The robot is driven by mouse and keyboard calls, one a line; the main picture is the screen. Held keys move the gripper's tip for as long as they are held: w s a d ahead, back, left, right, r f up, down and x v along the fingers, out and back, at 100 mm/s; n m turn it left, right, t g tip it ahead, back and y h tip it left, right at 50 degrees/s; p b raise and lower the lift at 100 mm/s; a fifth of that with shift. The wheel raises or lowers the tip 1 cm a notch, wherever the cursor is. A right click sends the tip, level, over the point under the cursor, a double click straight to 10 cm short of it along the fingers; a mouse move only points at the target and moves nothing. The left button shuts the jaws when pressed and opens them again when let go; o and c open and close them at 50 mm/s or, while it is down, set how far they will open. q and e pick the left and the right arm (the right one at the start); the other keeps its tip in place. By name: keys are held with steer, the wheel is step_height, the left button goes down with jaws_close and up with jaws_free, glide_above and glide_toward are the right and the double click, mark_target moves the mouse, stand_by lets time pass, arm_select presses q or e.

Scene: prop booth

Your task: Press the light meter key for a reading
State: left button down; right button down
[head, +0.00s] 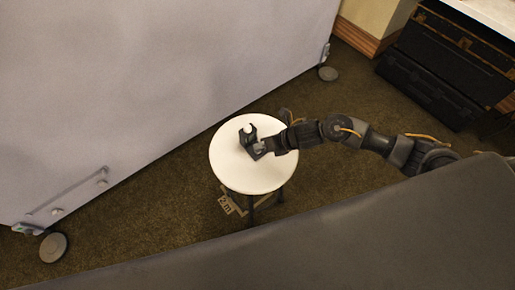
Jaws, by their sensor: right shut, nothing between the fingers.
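The light meter (249,129) is a small dark device with a white dome, standing on a round white stool top (235,170). My right gripper (259,149) comes in from the right and is shut and empty. Its fingertips are at the near right side of the meter, very close to it. I cannot tell whether they touch it. The key is too small to make out, and the gripper may cover it. My left gripper is not in the picture.
A large pale panel (150,80) on round feet stands behind and left of the stool. Dark cases (440,70) stand at the upper right. A dark grey surface (300,250) fills the bottom.

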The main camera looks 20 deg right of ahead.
mark_target(261, 151)
step_height(261, 151, up, 5)
steer(key=p, duration=0.4)
stand_by(0.3)
stand_by(0.7)
